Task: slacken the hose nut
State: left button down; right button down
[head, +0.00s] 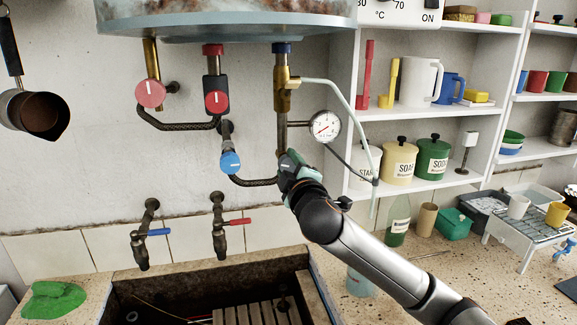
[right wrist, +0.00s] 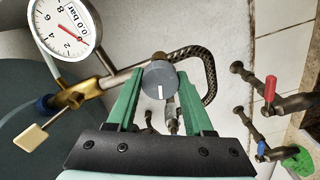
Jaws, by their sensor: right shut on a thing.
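The hose nut (right wrist: 160,78) is a grey round knob with a white mark, seen in the right wrist view where the braided hose (right wrist: 207,72) meets the brass pipe. My right gripper (head: 285,160) is shut on it, with one green finger on each side. In the head view the gripper hides the nut at the lower end of the vertical brass pipe (head: 281,105). The braided hose (head: 252,182) runs left from there to a blue knob (head: 230,162). My left gripper is not in view.
A pressure gauge (head: 325,126) sits just right of the pipe, with a pale tube (head: 345,95) beside it. A tank (head: 225,18) hangs above. Two wall taps (head: 220,238) and the stone trough (head: 150,285) are below left. Shelves (head: 480,105) stand at the right.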

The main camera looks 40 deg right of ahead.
jog(key=n, duration=0.6)
jog(key=shift+n, duration=0.3)
jog(key=n, duration=0.5)
jog(key=shift+n, duration=0.3)
jog(key=shift+c, duration=1.4)
grip_release()
jog(key=shift+f, duration=0.1)
